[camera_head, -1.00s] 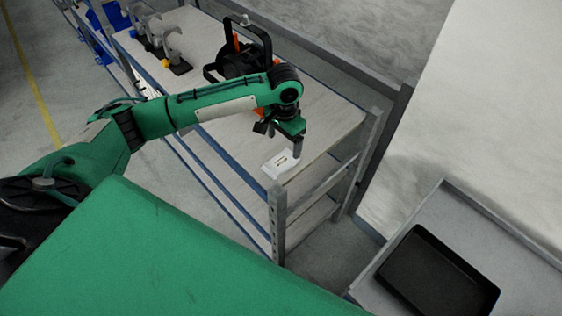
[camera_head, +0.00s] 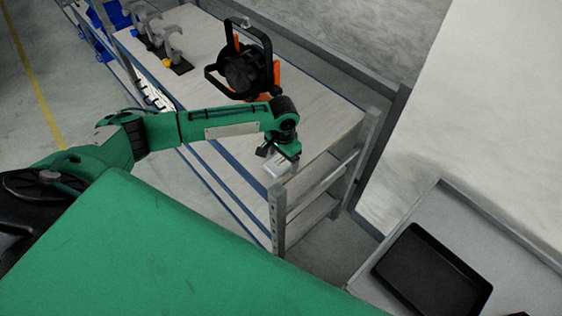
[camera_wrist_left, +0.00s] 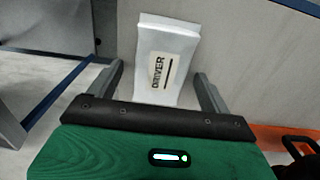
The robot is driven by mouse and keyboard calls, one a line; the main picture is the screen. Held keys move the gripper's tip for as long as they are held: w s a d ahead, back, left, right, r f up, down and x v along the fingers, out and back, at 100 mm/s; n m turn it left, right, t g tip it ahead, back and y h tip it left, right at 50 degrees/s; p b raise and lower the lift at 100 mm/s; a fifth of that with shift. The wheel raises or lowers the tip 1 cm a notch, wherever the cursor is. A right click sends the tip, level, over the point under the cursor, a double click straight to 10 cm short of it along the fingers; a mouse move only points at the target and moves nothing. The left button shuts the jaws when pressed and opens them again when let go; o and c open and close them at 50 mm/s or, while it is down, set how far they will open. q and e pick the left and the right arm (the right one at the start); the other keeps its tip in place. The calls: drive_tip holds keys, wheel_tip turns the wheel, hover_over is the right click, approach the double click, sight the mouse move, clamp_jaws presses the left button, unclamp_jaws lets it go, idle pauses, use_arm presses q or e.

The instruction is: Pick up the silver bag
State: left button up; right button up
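The silver bag (camera_wrist_left: 170,42) looks pale white-silver and carries a label reading "DRIVER". It lies near the front end of the shelf's top board, and in the head view (camera_head: 277,166) my left gripper partly hides it. My left gripper (camera_head: 281,160) is over the bag, pointing down. In the left wrist view the gripper (camera_wrist_left: 160,82) is open, with one finger on each side of the bag's near part. Gaps show between the fingers and the bag. My right gripper is not in view.
A par can (camera_head: 246,70) with a black bracket and orange parts stands behind my left arm on the shelf board (camera_head: 325,110). Several grey clamps (camera_head: 173,45) stand farther back. A metal shelf post (camera_head: 278,215) rises by the bag. A black tray (camera_head: 432,275) lies on the grey surface at right.

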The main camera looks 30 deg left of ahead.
use_arm(q)
drive_tip(key=c, duration=1)
drive_tip(key=shift+r, duration=0.2)
